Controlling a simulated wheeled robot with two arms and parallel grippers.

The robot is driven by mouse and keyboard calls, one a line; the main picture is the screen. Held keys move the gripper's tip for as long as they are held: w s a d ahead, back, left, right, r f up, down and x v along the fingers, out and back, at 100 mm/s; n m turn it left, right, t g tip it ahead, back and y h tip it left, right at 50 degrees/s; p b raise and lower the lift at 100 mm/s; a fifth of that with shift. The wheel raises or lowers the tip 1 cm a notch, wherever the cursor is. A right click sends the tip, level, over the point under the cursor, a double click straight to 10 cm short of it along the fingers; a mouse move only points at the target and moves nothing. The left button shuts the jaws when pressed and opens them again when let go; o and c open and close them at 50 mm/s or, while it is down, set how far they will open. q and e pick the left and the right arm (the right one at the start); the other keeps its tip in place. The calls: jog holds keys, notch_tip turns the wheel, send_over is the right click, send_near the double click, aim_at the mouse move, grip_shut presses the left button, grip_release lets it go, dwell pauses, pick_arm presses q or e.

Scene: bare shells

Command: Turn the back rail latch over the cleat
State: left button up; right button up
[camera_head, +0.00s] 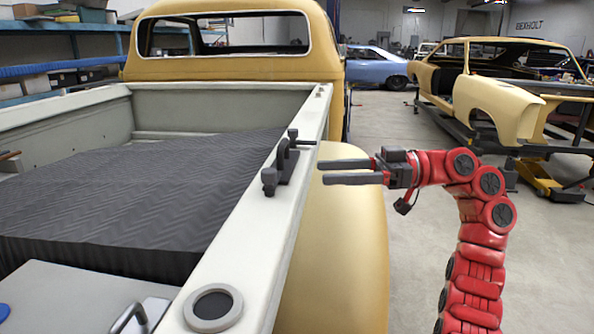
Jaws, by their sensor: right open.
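A dark grey latch fitting (286,160) stands on the pale side rail (258,215) of the truck bed. It has an upright plate, a short bar at its top and a low block at its near end. I cannot tell which part is the cleat, nor whether the latch arm lies over it. My right gripper (322,172) comes in from the right, level, with its two dark fingers apart and nothing between them. Its fingertips point left at the fitting and appear a little to the right of it. My left gripper is not in view.
A ribbed dark cover (140,190) fills the truck bed left of the rail. A round grey-rimmed cap (213,308) sits on the rail's near end. The yellow fender (345,240) bulges below my right gripper. Open floor lies to the right, with a yellow car shell (490,85) beyond.

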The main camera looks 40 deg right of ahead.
jog(key=shift+v, duration=1.45)
